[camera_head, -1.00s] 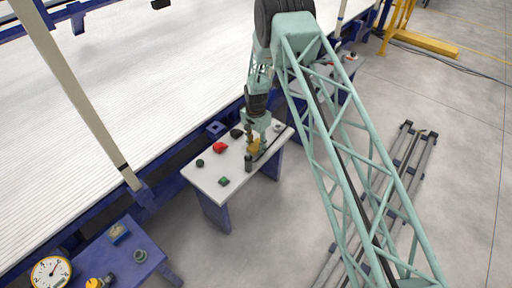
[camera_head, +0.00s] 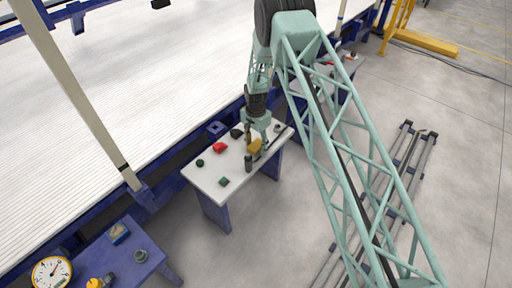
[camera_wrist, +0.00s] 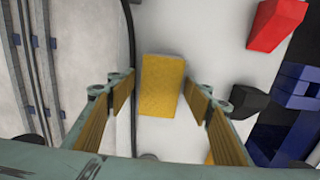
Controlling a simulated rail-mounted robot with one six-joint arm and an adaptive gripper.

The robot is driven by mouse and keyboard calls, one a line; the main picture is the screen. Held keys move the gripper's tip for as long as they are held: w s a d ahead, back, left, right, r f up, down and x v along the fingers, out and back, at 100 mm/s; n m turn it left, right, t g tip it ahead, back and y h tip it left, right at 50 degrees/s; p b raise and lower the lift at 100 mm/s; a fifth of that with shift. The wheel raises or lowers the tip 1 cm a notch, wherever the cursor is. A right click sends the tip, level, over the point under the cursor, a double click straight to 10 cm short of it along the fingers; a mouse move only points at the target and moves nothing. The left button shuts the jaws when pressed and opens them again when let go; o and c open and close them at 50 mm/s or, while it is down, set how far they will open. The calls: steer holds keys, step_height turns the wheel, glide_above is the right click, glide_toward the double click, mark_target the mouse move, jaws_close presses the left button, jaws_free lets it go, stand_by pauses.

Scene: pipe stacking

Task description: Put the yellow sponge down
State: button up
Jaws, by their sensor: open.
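The yellow sponge (camera_wrist: 161,86) lies on the white table top (camera_head: 206,184). It also shows in the head view (camera_head: 254,146), just below my gripper. My gripper (camera_wrist: 158,108) is open, with one yellow-padded finger on each side of the sponge. In the wrist view there are gaps between the sponge and both fingers. In the head view my gripper (camera_head: 257,144) hangs over the right part of the table and partly covers the sponge.
A red block (camera_head: 220,147) and a black piece (camera_head: 236,133) lie left of the sponge. A dark cylinder (camera_head: 248,163) stands close in front. A green piece (camera_head: 223,181) lies near the front edge. A blue bracket (camera_wrist: 295,92) is beyond the table edge.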

mark_target(256, 145)
step_height(256, 145, up, 12)
steer(key=p, duration=0.2)
stand_by(0.4)
stand_by(0.9)
